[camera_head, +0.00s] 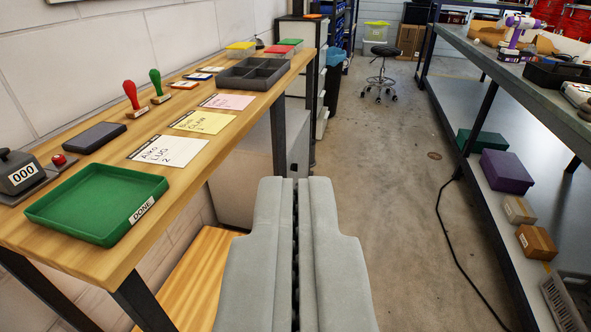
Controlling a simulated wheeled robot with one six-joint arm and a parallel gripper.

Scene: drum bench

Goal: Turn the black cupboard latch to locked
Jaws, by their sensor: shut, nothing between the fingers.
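My gripper (296,184) shows at the bottom middle, its two grey fingers shut together with nothing between them. It points forward over the floor, to the right of the wooden bench. A pale grey cabinet (232,190) stands under the bench, left of my fingertips and partly hidden by the bench top.
The wooden bench (215,135) on the left holds a green DONE tray (95,200), cards, stamps and a grey divided tray (252,74). A metal shelf unit (500,110) with boxes stands on the right. The floor aisle (385,180) between is clear up to a stool (380,75).

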